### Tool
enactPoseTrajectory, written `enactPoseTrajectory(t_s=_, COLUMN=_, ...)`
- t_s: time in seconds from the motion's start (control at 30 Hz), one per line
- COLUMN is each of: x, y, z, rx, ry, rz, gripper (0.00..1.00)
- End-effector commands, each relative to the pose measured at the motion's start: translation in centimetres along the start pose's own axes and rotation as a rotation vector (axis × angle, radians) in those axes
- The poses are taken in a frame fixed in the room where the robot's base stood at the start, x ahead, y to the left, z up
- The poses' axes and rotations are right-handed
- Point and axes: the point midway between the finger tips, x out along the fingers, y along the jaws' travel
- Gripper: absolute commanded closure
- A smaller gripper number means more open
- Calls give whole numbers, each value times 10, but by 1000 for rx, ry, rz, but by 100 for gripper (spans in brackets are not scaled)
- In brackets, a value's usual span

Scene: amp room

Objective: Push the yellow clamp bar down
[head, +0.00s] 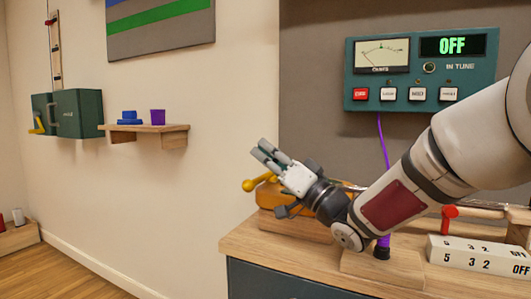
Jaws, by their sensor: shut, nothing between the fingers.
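A yellow bar with a round knob end (256,184) shows just left of and below my gripper, above the left end of the wooden bench. It tilts, knob end lower, and the rest of it is hidden behind my gripper. My gripper (262,151) is shut and empty, its fingers pointing up and to the left above the bar. I cannot tell whether gripper and bar touch. An orange-brown wooden block (275,196) lies under the bar, partly covered by my gripper.
A wooden bench top (240,240) runs below my arm. A white numbered block (480,254) and a red lever (449,213) stand at right. A green panel (485,75) reading OFF hangs behind. A wall shelf (173,130), a green box (80,113) and a small yellow piece (38,124) are far left.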

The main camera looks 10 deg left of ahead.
Motion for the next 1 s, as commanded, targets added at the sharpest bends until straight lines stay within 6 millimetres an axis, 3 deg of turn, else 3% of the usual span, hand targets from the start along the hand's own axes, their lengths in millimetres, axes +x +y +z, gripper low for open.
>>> enactPoseTrajectory(t_s=0.3, x=-1, y=0, z=0, rx=0, ry=0, rz=0, gripper=100)
enactPoseTrajectory(t_s=0.47, x=-14, y=1, z=0, rx=-1, ry=-1, rz=3, gripper=100)
enactPoseTrajectory(t_s=0.67, x=-53, y=1, z=0, rx=1, ry=-1, rz=5, gripper=100)
enactPoseTrajectory(t_s=1.0, x=-120, y=-18, z=-30, rx=-2, ry=1, rz=4, gripper=100)
